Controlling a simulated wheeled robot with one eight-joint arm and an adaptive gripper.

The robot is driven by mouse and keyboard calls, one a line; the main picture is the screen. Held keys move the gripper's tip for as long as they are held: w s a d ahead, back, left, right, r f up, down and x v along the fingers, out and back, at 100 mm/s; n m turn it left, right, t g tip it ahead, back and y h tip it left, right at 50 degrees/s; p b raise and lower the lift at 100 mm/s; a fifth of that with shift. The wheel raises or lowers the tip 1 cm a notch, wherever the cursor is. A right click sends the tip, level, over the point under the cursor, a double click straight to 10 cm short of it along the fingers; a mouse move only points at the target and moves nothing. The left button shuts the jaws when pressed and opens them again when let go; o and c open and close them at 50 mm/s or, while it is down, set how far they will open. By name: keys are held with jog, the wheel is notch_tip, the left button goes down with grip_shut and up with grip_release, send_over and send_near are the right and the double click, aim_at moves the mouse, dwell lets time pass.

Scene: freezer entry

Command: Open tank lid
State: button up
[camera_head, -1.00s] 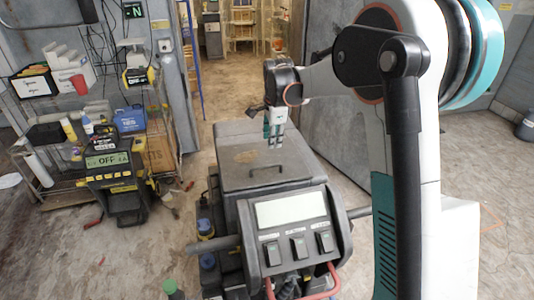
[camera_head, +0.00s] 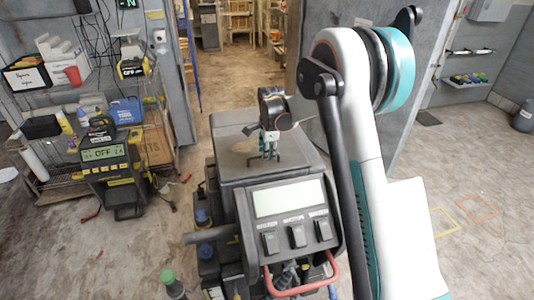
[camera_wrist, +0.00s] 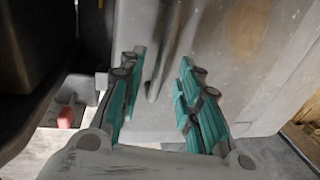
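The tank lid (camera_head: 231,160) is the flat, worn grey top of the machine in the middle of the head view, and it lies shut. Its dark bar handle (camera_head: 264,160) is partly covered by my fingers. My gripper (camera_head: 269,153) points down at the handle with its teal fingers. In the wrist view my gripper (camera_wrist: 162,62) is open, its two fingers apart on either side of the handle (camera_wrist: 152,90). The lid surface (camera_wrist: 210,40) fills the background there. I cannot tell whether a finger touches the handle.
A control panel (camera_head: 290,203) with a screen and switches stands at the machine's front. A wire shelf with a yellow-black charger (camera_head: 108,157) is at left. A large grey door panel (camera_head: 398,140) stands behind my arm. Floor at right is mostly clear.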

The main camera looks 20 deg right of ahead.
jog(key=shift+w+f, duration=0.1)
jog(key=shift+f, duration=0.3)
jog(key=shift+c, duration=0.2)
grip_shut()
jog(key=shift+r, duration=0.1)
